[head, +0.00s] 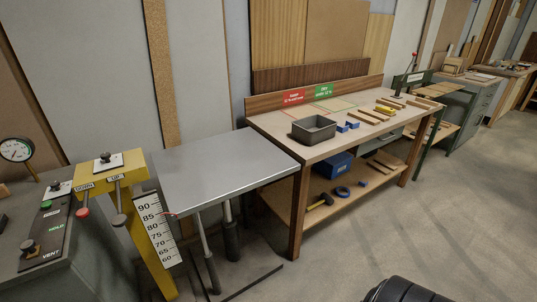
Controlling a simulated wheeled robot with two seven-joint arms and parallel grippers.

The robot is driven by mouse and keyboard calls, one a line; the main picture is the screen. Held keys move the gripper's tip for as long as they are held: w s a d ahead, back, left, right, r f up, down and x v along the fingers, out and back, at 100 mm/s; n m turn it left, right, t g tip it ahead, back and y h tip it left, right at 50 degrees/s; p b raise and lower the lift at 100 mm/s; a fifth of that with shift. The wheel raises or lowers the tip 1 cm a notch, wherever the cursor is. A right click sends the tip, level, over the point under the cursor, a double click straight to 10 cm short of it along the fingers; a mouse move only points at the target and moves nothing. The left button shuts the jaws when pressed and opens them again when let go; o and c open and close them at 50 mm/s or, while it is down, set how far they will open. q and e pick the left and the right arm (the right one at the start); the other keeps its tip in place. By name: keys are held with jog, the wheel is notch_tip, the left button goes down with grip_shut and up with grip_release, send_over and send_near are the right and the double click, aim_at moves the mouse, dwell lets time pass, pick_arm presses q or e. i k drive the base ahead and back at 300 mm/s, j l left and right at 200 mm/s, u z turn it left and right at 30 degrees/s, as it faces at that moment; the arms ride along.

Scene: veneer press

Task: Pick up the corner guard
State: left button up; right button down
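Two small blue pieces, one (342,127) beside the other (352,125), lie on the wooden workbench (352,146), just right of a grey open bin (313,129). They look like corner guards, but they are too small to be sure. Neither of my grippers shows in the head view, and nothing is seen touching the blue pieces.
A grey metal table (222,163) and yellow post (139,235) stand left. Open floor (400,235) lies in front.

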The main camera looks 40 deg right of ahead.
aim_at(351, 126)
jog(key=z, duration=2.05)
jog(key=i+l+z, duration=0.35)
jog(key=i, duration=0.85)
jog(key=i+j+z, duration=0.1)
jog(key=i+z, duration=0.25)
jog(key=i, duration=0.9)
